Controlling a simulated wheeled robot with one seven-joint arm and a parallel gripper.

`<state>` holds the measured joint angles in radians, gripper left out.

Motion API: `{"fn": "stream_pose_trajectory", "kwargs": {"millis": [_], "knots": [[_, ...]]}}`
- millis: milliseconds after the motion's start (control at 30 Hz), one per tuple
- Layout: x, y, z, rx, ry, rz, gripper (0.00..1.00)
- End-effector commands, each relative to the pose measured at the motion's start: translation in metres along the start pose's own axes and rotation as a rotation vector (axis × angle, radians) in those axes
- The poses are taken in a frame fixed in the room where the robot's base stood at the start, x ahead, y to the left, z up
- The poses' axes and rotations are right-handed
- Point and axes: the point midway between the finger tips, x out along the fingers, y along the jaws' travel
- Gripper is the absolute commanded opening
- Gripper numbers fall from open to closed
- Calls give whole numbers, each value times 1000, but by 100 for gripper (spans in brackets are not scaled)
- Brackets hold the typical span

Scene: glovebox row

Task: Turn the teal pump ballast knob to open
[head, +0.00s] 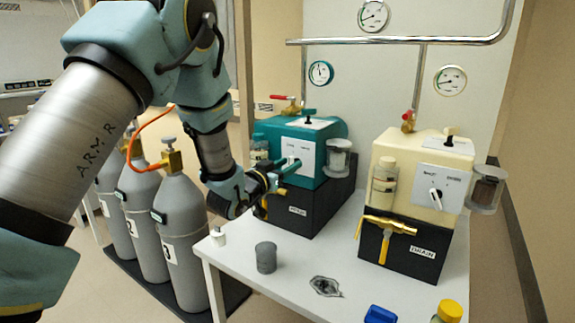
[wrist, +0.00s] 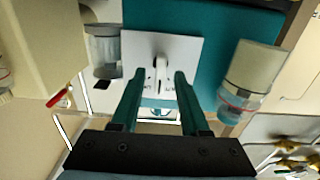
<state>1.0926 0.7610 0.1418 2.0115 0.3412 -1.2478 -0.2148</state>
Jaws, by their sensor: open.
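The teal pump (head: 332,132) stands on a black base on the white table. Its white front plate (wrist: 188,47) shows in the wrist view, where a pale ballast knob (wrist: 160,64) sits with its bar roughly upright in the picture. The plate's labels are too small to read. My gripper (head: 283,171) is at the pump's front face. In the wrist view my gripper (wrist: 158,76) is open, with one finger on each side of the knob and visible gaps between. I cannot tell whether the fingertips touch the plate.
A cream pump (head: 408,152) with its own knob (head: 436,198) and a brass tap (head: 389,227) stands to the right. Grey gas cylinders (head: 182,235) stand at left. A grey cup (head: 266,258), a blue item (head: 380,314) and a yellow-capped bottle (head: 449,311) are on the table.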

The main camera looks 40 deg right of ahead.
Motion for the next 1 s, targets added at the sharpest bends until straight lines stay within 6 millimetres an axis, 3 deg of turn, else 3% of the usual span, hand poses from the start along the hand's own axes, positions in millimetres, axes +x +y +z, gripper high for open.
{"fn": "stream_pose_trajectory", "kwargs": {"millis": [267,667,1000], "knots": [[1,0,0,0,0,0,44],[1,0,0,0,0,0,0],[1,0,0,0,0,0,0]]}}
